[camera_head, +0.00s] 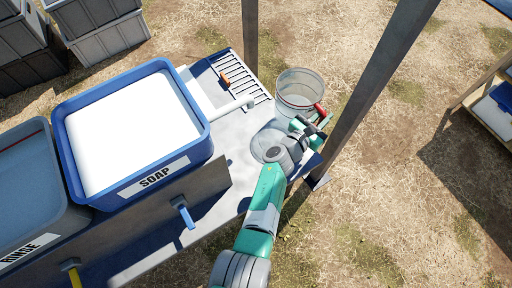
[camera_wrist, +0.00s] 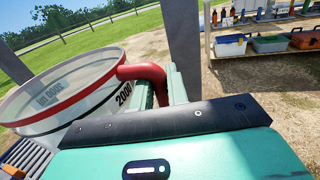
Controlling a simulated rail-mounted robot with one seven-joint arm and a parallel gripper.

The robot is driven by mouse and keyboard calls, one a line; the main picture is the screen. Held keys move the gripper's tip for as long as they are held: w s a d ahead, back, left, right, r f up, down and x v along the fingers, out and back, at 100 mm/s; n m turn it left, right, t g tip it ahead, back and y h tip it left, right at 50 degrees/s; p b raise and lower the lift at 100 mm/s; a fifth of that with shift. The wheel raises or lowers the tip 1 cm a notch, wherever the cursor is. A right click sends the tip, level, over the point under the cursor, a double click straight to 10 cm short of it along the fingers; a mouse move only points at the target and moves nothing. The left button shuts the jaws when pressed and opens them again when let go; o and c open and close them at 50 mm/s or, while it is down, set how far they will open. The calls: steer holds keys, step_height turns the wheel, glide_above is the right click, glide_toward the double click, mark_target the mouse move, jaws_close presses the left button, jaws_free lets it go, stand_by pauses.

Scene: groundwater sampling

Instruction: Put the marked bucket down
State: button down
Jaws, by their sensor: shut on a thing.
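The marked bucket (camera_head: 299,88) is clear, with a red handle. In the wrist view the bucket (camera_wrist: 62,88) shows dark lettering, the figure 2000 and a red band. My gripper (camera_head: 315,118) is shut on the red handle, and its fingers (camera_wrist: 162,84) close around it in the wrist view. The bucket hangs near the far right end of the wash table (camera_head: 232,150), by the drain rack. I cannot tell whether its base touches anything.
A blue SOAP basin (camera_head: 206,140) and a grey RINSE basin (camera_head: 72,205) stand to the left. A slatted rack (camera_head: 238,84) with an orange block (camera_head: 225,80) lies near the bucket. Metal posts (camera_head: 375,85) rise beside the table. Grey crates (camera_head: 100,35) are stacked far left.

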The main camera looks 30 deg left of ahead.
step_height(320, 180, down, 4)
steer(key=w+d+b, duration=0.1)
steer(key=w+b, duration=0.1)
steer(key=b, duration=0.1)
steer(key=s+a+f, duration=0.2)
steer(key=s+a, duration=0.1)
steer(key=s, duration=0.5)
steer(key=s+a+f+p, duration=0.1)
steer(key=s+a+f, duration=0.1)
steer(key=s, duration=0.6)
steer(key=shift+a, duration=0.9)
steer(key=c, duration=1.4)
jaws_free()
steer(key=shift+f, duration=0.1)
